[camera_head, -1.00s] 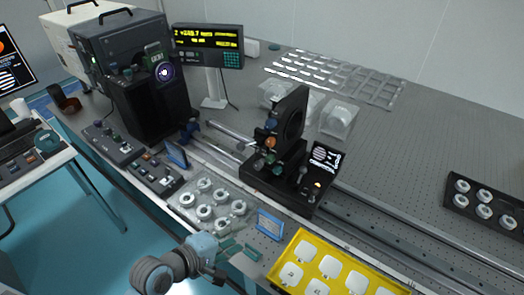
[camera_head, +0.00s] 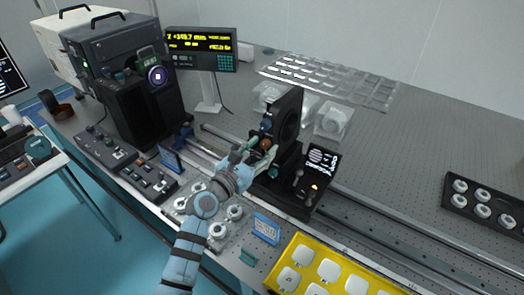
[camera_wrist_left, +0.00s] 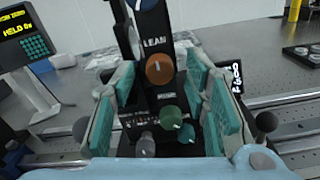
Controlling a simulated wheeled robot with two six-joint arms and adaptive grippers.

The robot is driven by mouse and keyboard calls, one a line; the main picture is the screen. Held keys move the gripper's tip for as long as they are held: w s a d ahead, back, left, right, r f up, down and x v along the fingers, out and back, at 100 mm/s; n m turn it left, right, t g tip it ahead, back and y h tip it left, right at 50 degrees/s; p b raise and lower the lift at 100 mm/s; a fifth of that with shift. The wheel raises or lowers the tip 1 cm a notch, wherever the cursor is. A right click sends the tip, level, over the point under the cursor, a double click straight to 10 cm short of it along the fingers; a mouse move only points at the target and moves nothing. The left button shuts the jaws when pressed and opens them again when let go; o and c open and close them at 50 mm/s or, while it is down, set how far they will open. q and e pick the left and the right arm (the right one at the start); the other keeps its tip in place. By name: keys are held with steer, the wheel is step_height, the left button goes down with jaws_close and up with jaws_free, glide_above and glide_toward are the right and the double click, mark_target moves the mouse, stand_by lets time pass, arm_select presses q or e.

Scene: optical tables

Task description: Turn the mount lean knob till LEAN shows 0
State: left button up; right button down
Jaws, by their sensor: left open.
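The black mount (camera_head: 285,115) stands on the rail at the middle of the table. In the left wrist view an orange-brown knob (camera_wrist_left: 159,69) sits just below the word LEAN (camera_wrist_left: 154,42). A green knob (camera_wrist_left: 171,117), a grey knob (camera_wrist_left: 146,145) and a teal knob (camera_wrist_left: 187,134) sit lower. My left gripper (camera_head: 254,158) is at the knob side of the mount. In the wrist view its teal-padded fingers (camera_wrist_left: 161,85) are open, one on each side of the orange-brown knob, with gaps. A small black display (camera_head: 322,160) beside the mount is too small to read.
A yellow tray (camera_head: 276,283) of white pieces lies at the front. A clear tray of rings (camera_head: 234,212) lies under my left arm. Control boxes (camera_head: 108,150) and a yellow-lettered readout (camera_head: 202,45) stand at the left.

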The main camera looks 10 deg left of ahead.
arm_select(q)
steer(key=shift+w+d, duration=0.1)
steer(key=shift+w, duration=0.1)
steer(key=shift+c, duration=0.3)
jaws_close()
steer(key=shift+m, duration=0.4)
